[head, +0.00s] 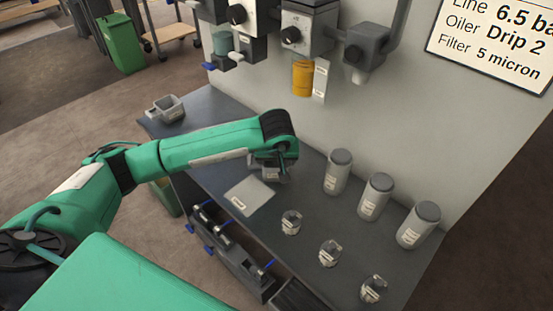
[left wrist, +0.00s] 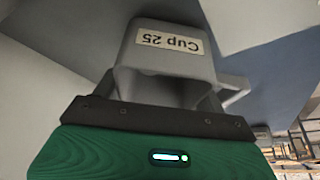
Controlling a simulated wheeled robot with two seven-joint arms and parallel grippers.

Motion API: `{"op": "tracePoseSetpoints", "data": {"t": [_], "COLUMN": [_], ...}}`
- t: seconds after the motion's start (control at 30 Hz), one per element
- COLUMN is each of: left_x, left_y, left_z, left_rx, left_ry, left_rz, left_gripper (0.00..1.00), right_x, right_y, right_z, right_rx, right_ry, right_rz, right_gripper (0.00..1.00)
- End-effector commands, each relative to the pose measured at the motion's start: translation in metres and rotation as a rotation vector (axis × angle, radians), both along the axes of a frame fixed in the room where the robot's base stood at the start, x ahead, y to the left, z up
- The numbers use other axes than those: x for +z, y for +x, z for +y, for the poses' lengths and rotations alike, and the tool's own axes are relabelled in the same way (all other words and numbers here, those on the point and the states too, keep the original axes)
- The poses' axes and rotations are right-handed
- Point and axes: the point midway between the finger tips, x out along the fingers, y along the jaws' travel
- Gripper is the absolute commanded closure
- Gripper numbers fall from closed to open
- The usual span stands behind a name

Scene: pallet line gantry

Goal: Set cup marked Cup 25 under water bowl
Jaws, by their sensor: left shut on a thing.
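A grey cup labelled "Cup 25" (left wrist: 172,42) fills the middle of the left wrist view. My left gripper (head: 268,170) is shut on it. In the head view the gripper is low over the bench, beside a grey labelled plate (head: 250,196), and my arm hides most of the cup. I cannot tell whether the cup touches the bench. A teal see-through bowl (head: 221,43), likely the water bowl, hangs from the wall unit at upper left. An amber bowl (head: 303,78) with a white tag hangs further right. My right gripper is not in view.
Another grey cup (head: 166,108) stands at the bench's far left end. Three lidded grey canisters (head: 375,196) and three small labelled parts (head: 330,253) stand on the right. A rack with blue levers (head: 228,248) sits at the front edge. Bench near the wall is partly clear.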

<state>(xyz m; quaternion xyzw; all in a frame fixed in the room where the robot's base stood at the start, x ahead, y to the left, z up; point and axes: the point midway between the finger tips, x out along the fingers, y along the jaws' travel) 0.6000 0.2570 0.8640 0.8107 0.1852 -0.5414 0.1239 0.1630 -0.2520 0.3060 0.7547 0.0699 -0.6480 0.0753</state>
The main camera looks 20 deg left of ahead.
Motion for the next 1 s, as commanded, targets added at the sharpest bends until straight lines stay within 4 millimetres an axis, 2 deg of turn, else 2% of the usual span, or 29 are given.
{"op": "tracePoseSetpoints", "data": {"t": [0.13, 0.17, 0.27, 0.47, 0.7, 0.8, 0.93, 0.97, 1.0], "left_x": [-0.003, -0.003, -0.002, -0.002, 0.004, 0.02, 0.047, 0.054, 0.062], "left_y": [0.0, 0.0, 0.0, 0.0, 0.0, -0.006, -0.017, -0.019, -0.022], "left_z": [0.0, 0.0, 0.0, 0.0, 0.0, -0.003, -0.008, -0.01, -0.011], "left_rx": [0.0, 0.0, 0.0, 0.0, 0.0, -0.001, -0.002, -0.003, -0.002], "left_ry": [0.0, 0.0, 0.0, 0.0, 0.0, -0.001, 0.0, 0.0, 0.0], "left_rz": [0.0, 0.0, 0.0, 0.0, -0.001, -0.005, -0.006, -0.005, -0.006], "left_gripper": [0.51, 0.26, 0.06, 0.06, 0.06, 0.06, 0.06, 0.06, 0.06], "right_x": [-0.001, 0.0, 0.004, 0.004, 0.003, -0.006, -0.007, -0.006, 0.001], "right_y": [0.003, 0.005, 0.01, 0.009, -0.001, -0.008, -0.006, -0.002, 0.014], "right_z": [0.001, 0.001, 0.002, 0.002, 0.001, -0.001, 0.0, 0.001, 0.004], "right_rx": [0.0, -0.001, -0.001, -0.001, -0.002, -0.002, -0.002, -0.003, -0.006], "right_ry": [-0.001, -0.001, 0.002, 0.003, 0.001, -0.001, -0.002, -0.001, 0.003], "right_rz": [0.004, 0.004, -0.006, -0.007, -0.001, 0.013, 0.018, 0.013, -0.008], "right_gripper": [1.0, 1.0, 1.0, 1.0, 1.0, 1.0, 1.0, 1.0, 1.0]}}
